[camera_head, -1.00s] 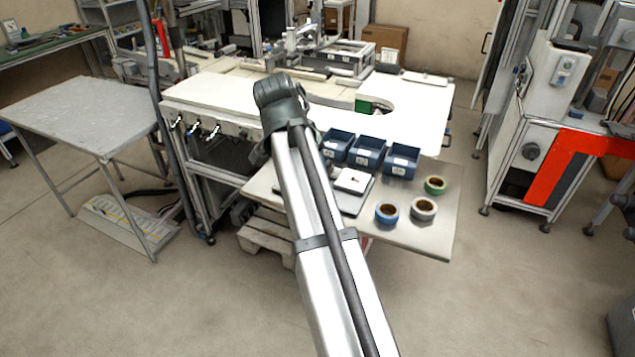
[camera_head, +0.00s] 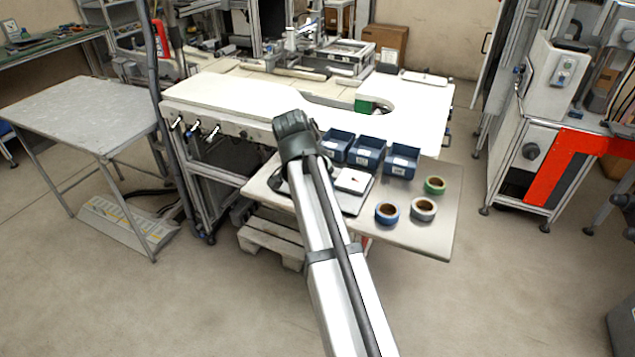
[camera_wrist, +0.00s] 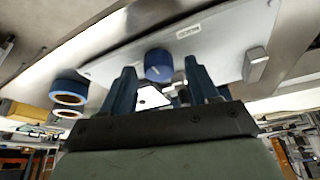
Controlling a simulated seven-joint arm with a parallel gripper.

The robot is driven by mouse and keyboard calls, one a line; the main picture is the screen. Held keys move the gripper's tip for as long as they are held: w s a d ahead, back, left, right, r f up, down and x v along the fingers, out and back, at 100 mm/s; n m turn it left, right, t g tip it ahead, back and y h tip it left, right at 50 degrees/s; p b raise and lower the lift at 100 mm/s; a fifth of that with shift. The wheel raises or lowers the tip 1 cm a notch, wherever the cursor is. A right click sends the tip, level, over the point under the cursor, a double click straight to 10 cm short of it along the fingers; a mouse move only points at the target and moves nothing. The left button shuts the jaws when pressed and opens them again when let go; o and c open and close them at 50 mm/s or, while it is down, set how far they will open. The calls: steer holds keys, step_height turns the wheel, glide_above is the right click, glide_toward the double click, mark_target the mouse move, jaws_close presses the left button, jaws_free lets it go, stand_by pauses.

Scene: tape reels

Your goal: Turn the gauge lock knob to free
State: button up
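In the wrist view a round blue knob (camera_wrist: 158,68) with a pale mark line sits on a light grey panel (camera_wrist: 225,40), near a small label. The picture is tilted there. My gripper (camera_wrist: 158,62) is open, its two dark blue fingers apart with the knob seen in the gap between their tips. I cannot tell if either finger touches it. In the head view the grey plate (camera_head: 358,204) with a white square dial (camera_head: 352,181) lies on the small table, partly behind my arm. The knob and fingertips are hidden there.
A blue tape reel (camera_head: 387,214), a white one (camera_head: 423,209) and a green one (camera_head: 435,186) lie right of the plate. Blue bins (camera_head: 366,152) stand behind it. A metal block (camera_wrist: 256,65) stands on the panel. The table's front right (camera_head: 430,238) is clear.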

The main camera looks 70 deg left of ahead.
steer(key=c, duration=1)
steer(key=shift+c, duration=0.2)
steer(key=shift+n, duration=0.3)
steer(key=n+g+y, duration=0.1)
steer(key=n, duration=0.2)
steer(key=shift+d+n, duration=0.1)
steer(key=shift+n, duration=0.3)
steer(key=n+g+y, duration=0.1)
steer(key=n, duration=0.3)
steer(key=shift+g, duration=0.4)
steer(key=n+g, duration=0.1)
steer(key=n, duration=0.4)
steer(key=shift+w+g, duration=0.1)
steer(key=shift+g, duration=0.3)
steer(key=shift+n+g, duration=0.8)
steer(key=shift+n, duration=1.4)
